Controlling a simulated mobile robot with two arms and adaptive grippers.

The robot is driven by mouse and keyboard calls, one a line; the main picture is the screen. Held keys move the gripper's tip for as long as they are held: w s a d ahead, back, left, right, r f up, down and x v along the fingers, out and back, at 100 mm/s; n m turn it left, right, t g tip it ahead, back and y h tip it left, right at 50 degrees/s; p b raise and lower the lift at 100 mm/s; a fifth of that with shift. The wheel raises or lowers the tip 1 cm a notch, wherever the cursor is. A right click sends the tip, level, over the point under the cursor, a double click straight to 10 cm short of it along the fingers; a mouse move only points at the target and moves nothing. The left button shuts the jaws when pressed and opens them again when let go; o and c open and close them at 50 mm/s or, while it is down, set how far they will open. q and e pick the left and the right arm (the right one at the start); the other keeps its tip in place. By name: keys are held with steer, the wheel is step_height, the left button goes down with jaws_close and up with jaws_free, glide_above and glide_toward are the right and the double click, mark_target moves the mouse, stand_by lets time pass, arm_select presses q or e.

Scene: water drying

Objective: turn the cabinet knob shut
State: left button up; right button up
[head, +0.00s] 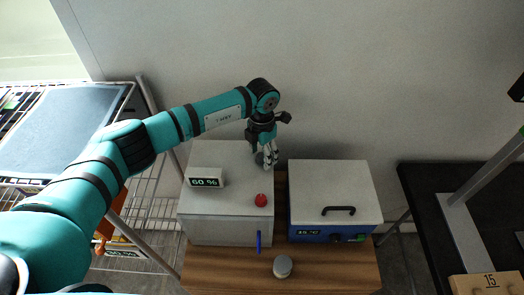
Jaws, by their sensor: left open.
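The white cabinet (226,225) stands on a wooden table, with a "60 %" display (206,178) on its top. A red knob (260,200) sits on the top near the front right, and an upright blue handle (258,242) is on the front face. My left gripper (266,162) is open and points down over the back right of the cabinet top, behind the red knob and apart from it. A small grey round shape shows between or behind its fingers; I cannot tell what it is. My right gripper is out of view.
A white-lidded blue device (333,190) with a black handle stands right of the cabinet. A round grey container (283,266) sits on the wooden table (330,270) in front. A wire rack (150,215) is at left; a black table (440,215) is at right.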

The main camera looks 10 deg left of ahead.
arm_select(q)
steer(key=c, duration=1.1)
steer(key=shift+c, duration=0.2)
steer(key=shift+f+n, duration=0.1)
steer(key=shift+n, duration=0.2)
steer(key=n+b, duration=0.1)
steer(key=n, duration=0.2)
steer(key=shift+b, duration=0.4)
steer(key=n+b, duration=0.1)
steer(key=n, duration=0.4)
steer(key=shift+n+b, duration=0.3)
steer(key=shift+n, duration=0.1)
steer(key=n, duration=0.4)
steer(key=shift+n+b, duration=0.3)
steer(key=shift+b, duration=0.1)
steer(key=n, duration=0.4)
steer(key=shift+n, duration=0.3)
